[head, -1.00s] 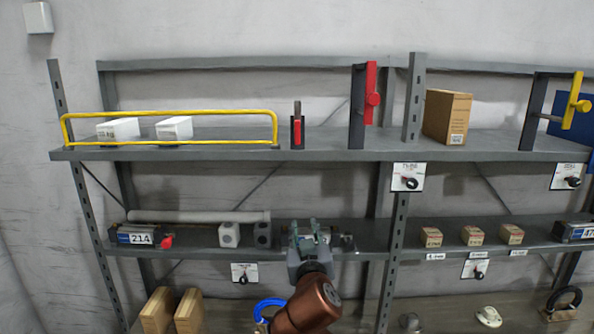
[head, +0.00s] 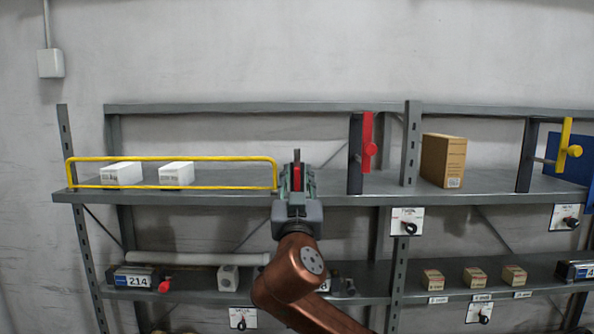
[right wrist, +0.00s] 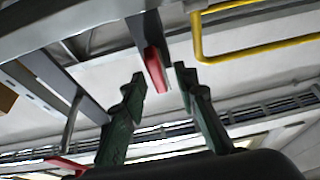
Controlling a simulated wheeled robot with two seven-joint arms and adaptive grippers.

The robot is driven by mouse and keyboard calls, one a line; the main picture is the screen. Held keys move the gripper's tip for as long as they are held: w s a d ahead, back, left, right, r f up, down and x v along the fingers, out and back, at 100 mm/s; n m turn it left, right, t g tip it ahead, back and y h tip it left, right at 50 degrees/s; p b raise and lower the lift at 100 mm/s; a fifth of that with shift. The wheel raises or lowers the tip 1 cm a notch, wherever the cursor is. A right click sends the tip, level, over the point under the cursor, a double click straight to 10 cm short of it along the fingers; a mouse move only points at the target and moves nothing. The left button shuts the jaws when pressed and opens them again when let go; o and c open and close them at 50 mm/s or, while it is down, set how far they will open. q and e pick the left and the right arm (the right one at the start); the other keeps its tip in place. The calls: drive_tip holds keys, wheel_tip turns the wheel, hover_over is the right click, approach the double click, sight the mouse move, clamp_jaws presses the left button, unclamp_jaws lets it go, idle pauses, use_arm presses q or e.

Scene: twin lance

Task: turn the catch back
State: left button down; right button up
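The catch, a small red piece (head: 297,171) on a dark upright post, stands on the upper shelf at the right end of the yellow rail (head: 222,158). My right gripper (head: 297,176) is raised in front of it and partly hides it. In the right wrist view the fingers of the right gripper (right wrist: 160,80) are apart, with the red catch (right wrist: 156,70) showing in the gap between their tips. No contact can be made out. My left gripper is out of view.
A taller red lever (head: 368,142) on a grey post stands just right of the gripper. White boxes (head: 122,173) sit behind the rail. A brown box (head: 443,160) and a yellow lever (head: 564,148) stand further right. The lower shelf (head: 385,276) is below.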

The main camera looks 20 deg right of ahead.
drive_tip(key=shift+w+d+r, duration=0.1)
drive_tip(key=shift+w+r, duration=0.05)
drive_tip(key=shift+w, duration=0.25)
drive_tip(key=shift+c, duration=0.5)
clamp_jaws()
